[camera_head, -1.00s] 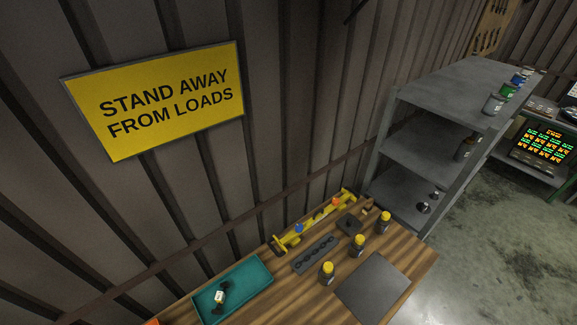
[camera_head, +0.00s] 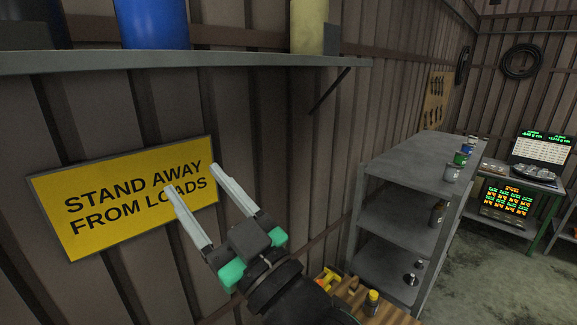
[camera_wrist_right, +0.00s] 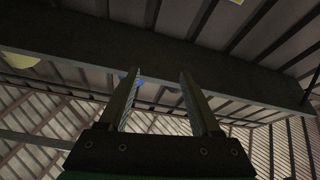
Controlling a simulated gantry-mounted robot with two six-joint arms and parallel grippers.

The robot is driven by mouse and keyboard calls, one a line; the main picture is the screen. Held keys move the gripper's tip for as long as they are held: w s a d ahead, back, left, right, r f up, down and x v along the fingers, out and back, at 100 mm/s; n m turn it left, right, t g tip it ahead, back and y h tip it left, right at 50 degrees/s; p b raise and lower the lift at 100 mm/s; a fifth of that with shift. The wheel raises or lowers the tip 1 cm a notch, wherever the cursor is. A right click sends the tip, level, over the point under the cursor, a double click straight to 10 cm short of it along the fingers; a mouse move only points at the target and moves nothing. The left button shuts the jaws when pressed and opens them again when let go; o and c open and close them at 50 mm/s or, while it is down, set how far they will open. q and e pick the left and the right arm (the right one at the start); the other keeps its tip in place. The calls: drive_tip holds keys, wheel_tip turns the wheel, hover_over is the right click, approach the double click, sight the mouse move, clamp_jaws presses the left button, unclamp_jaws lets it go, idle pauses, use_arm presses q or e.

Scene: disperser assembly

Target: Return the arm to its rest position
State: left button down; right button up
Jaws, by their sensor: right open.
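My right gripper (camera_head: 204,207) is raised in front of the wall, its two pale fingers apart and empty. In the head view it overlaps the right part of the yellow "STAND AWAY FROM LOADS" sign (camera_head: 95,215). In the right wrist view the open fingers (camera_wrist_right: 160,78) point up toward the dark underside of a shelf, with nothing between them. My left gripper is not in view.
A wall shelf (camera_head: 230,60) holding a blue container (camera_head: 153,22) and a yellowish container (camera_head: 308,25) is above the gripper. A grey shelving unit (camera_head: 405,160) stands to the right. The wooden table (camera_head: 385,312) shows only at the bottom, with a yellow-capped bottle (camera_head: 372,301).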

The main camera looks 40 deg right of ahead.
drive_tip(key=s+d+r+m+t, duration=0.2)
drive_tip(key=s+d+r+t, duration=0.1)
drive_tip(key=s+r, duration=0.6)
drive_tip(key=s+t, duration=0.1)
drive_tip(key=s, duration=0.3)
drive_tip(key=shift+d+r+m+t, duration=0.15)
drive_tip(key=shift+r+m+t, duration=0.15)
drive_tip(key=shift+r+m, duration=0.1)
